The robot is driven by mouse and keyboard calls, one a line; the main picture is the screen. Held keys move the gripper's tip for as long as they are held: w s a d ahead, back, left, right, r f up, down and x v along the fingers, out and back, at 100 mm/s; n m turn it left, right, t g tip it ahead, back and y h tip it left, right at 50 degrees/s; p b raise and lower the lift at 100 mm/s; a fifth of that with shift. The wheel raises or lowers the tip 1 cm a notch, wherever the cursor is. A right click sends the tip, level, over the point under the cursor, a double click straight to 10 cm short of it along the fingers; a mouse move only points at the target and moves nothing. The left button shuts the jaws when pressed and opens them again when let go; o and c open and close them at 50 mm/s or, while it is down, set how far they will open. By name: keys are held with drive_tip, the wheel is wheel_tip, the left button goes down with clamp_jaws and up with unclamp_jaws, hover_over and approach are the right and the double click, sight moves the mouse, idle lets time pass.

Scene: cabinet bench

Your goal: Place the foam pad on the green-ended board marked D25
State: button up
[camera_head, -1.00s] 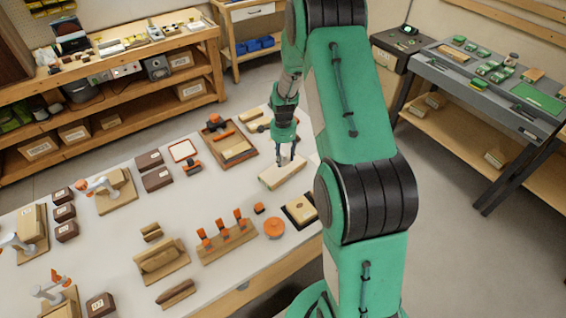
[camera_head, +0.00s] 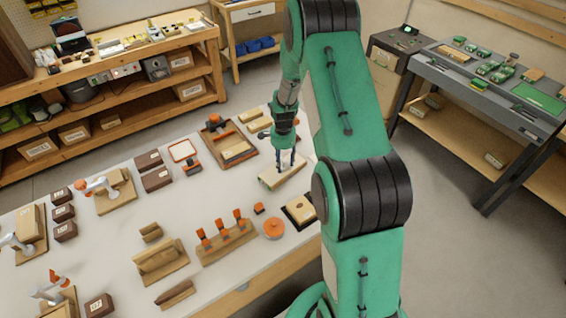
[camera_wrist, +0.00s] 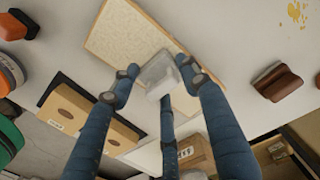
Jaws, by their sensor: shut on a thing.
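My gripper (camera_head: 286,168) has blue-grey fingers and is over a pale tan board on the white bench. In the wrist view my gripper (camera_wrist: 160,84) is shut on a small whitish-grey foam pad (camera_wrist: 158,70). The board (camera_head: 270,181) lies below the fingers, with a hint of green at its near-left end. In the wrist view the board (camera_wrist: 125,35) shows a speckled tan top with a wooden edge, behind the pad. I cannot read a D25 mark, nor tell whether the pad touches the board.
A black tray with a tan piece (camera_head: 301,211) is just in front of the board. An orange disc (camera_head: 274,228) and a rack of orange-handled tools (camera_head: 228,243) stand to the left. A wooden tray (camera_head: 236,150) lies behind left. Bare bench shows around the board's left side.

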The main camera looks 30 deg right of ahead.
sight(283, 160)
drive_tip(key=o, duration=1)
wheel_tip(283, 160, up, 12)
drive_tip(key=shift+r+p, duration=0.15)
drive_tip(key=shift+p, duration=0.75)
